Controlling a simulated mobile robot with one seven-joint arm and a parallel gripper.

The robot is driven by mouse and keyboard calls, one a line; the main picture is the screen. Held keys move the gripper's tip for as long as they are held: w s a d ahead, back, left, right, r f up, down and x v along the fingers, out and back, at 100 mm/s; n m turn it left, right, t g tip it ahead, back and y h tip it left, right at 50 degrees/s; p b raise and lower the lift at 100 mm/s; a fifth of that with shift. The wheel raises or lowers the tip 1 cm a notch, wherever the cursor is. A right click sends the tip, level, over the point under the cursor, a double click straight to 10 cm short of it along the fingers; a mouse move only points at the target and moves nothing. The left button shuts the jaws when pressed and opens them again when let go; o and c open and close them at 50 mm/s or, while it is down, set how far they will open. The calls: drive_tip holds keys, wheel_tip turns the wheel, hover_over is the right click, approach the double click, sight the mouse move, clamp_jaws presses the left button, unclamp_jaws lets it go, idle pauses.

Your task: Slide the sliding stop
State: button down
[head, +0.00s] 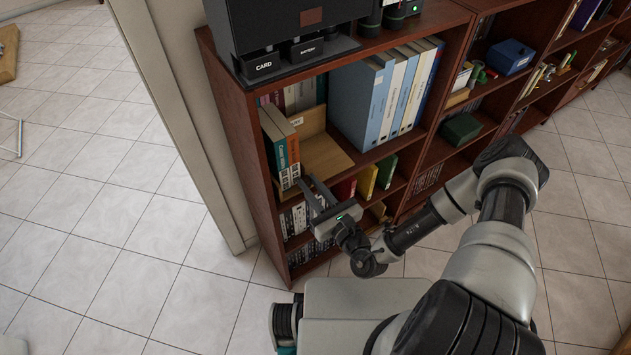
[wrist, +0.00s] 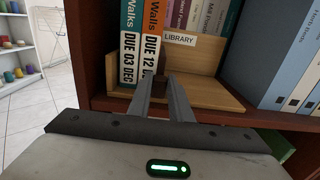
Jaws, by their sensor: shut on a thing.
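My gripper (head: 305,183) reaches in from the front at shelf height. The fingers hide some of the stop. Upright books (wrist: 138,45) with "DUE" labels stand directly left of it.
Blue and white binders (head: 385,95) stand right of the stop, with bare base between. More books stand behind. The shelf below holds small books (head: 367,180). A black machine (head: 280,25) sits on top of the bookcase. The tiled floor (head: 130,210) at left is mostly clear.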

drive_tip(key=c, duration=1.6)
unclamp_jaws()
drive_tip(key=p+v, duration=0.1)
drive_tip(key=v, duration=1.6)
drive_tip(key=shift+s+d, duration=0.15)
